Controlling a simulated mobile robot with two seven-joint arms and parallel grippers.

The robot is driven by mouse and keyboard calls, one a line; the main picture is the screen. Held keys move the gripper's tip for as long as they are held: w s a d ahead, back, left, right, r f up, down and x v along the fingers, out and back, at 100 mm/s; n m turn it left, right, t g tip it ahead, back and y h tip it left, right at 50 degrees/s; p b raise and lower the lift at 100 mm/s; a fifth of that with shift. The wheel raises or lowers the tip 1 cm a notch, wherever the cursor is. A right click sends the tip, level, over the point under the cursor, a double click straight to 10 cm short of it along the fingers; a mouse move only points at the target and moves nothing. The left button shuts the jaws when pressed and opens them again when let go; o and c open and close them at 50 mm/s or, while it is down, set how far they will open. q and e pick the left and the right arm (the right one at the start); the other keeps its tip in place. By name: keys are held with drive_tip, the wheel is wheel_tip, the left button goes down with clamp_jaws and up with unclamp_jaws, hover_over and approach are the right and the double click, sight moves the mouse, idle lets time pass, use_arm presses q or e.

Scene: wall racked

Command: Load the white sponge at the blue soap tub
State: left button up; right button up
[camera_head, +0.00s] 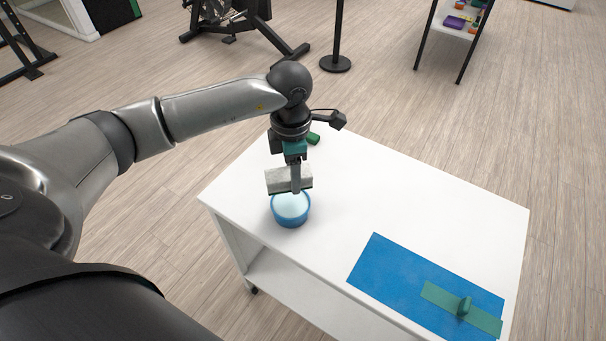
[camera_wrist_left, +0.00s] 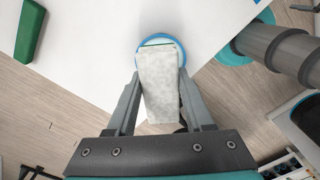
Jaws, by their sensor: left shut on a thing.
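The white sponge (camera_head: 283,180) is a pale block with a dark lower edge. My left gripper (camera_head: 295,186) is shut on it and holds it over the blue soap tub (camera_head: 291,212). The tub is round, with pale contents, and stands near the left corner of the white table. In the left wrist view the sponge (camera_wrist_left: 160,85) lies between the two fingers and covers most of the tub, whose blue rim (camera_wrist_left: 163,38) shows around its far end. I cannot tell whether the sponge touches the contents. My right gripper is not in view.
The white table (camera_head: 400,190) has clear room in its middle. A blue mat (camera_head: 385,270) with a green strip and handle (camera_head: 464,306) lies at the front right. A green block (camera_head: 314,138) lies near the back edge, behind my gripper. A post base (camera_head: 335,63) stands beyond the table.

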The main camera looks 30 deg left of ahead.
use_arm(q)
drive_tip(key=b, duration=0.4)
hover_over(294, 202)
wheel_tip(294, 202, down, 5)
drive_tip(key=shift+r, duration=0.1)
drive_tip(key=shift+f, duration=0.5)
drive_tip(key=shift+f+b, duration=0.55)
idle(1.5)
drive_tip(key=shift+r+p, duration=2.6)
drive_tip(key=shift+r, duration=0.95)
